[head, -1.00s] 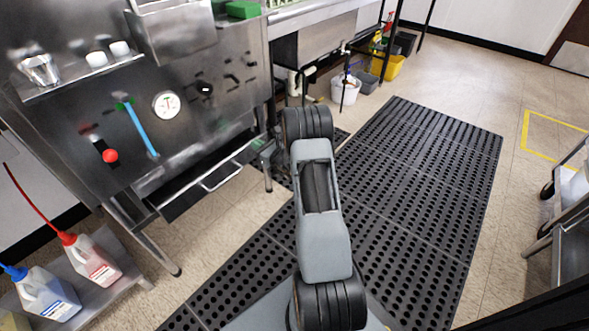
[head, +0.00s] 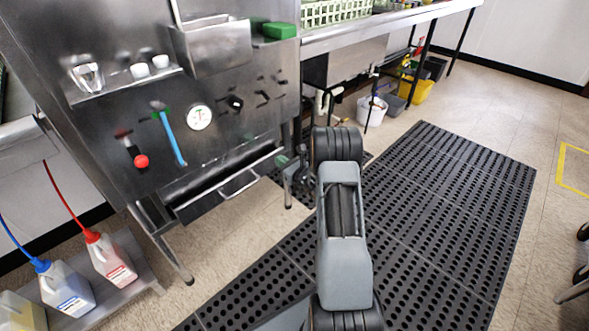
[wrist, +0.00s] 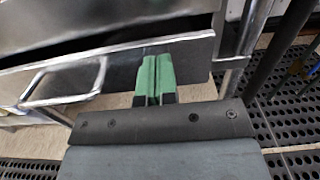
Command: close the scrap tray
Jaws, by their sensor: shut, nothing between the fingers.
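The scrap tray (head: 213,194) is a wide, low metal drawer under the steel machine, with a bar handle (head: 240,183) on its front. It stands a little way out, with a dark gap showing above its front. In the wrist view, the tray front (wrist: 120,70) fills the middle and its handle (wrist: 65,85) is at the left. My gripper (wrist: 156,78) has green fingertips pressed together and empty. The tips are at the tray front, right of the handle, and seem to touch it.
The steel machine (head: 100,110) carries a gauge, a red knob and a blue-handled lever. Jugs (head: 110,258) stand on a low shelf at left. A machine leg (wrist: 250,30) is right of the tray.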

